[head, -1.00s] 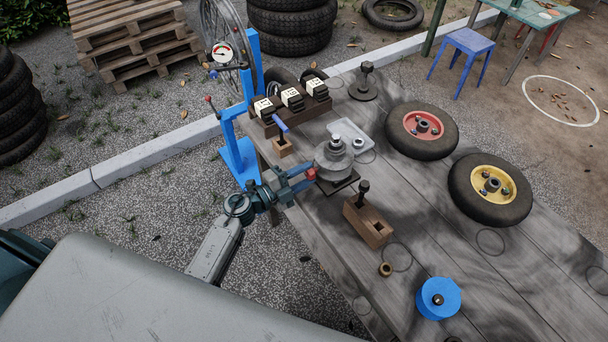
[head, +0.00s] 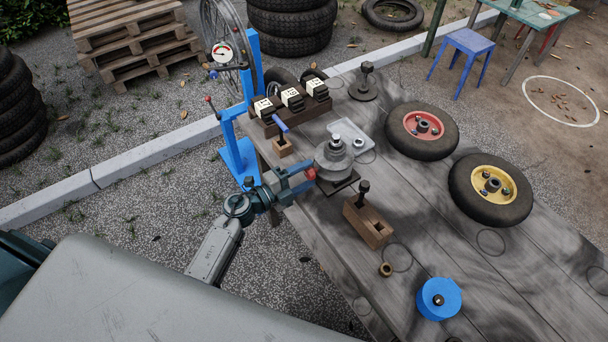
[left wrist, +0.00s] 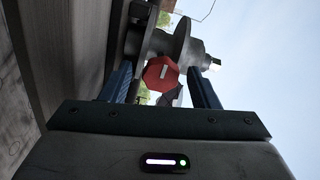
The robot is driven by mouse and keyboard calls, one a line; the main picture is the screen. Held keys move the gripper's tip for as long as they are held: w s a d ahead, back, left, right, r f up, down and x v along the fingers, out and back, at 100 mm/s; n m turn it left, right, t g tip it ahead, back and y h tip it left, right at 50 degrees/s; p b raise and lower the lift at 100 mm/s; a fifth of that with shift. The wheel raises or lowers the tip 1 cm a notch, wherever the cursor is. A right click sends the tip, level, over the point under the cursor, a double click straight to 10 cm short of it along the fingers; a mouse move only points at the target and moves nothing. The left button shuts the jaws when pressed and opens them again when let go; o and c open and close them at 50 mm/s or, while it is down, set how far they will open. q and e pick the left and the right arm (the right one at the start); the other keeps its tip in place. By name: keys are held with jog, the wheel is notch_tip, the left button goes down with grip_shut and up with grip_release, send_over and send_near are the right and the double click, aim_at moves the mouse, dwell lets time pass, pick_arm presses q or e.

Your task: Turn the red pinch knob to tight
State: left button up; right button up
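The red pinch knob (head: 310,174) is on the near side of a grey stepped metal fixture (head: 333,158) at the bench's left edge. In the left wrist view the knob (left wrist: 161,74) is a faceted red disc with a short, slightly tilted white mark. My left gripper (head: 301,179) is at the knob. Its two blue fingers stand on either side of the knob in the left wrist view, with visible gaps, so it looks open. Contact cannot be made out. No tight marking is readable. My right gripper is not in view.
A wooden block with a black-knobbed pin (head: 369,227) stands near the fixture. A blue-handled tool (head: 281,126) and several labelled blocks (head: 291,98) are behind it. Two wheels (head: 421,130) and a blue roll (head: 438,299) lie on the bench (head: 455,245). A blue stand (head: 238,158) rises at left.

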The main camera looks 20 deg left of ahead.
pick_arm(q)
jog(key=b+v, duration=0.3)
jog(key=v, duration=0.7)
jog(key=shift+s+a, duration=0.25)
jog(key=shift+s, duration=0.05)
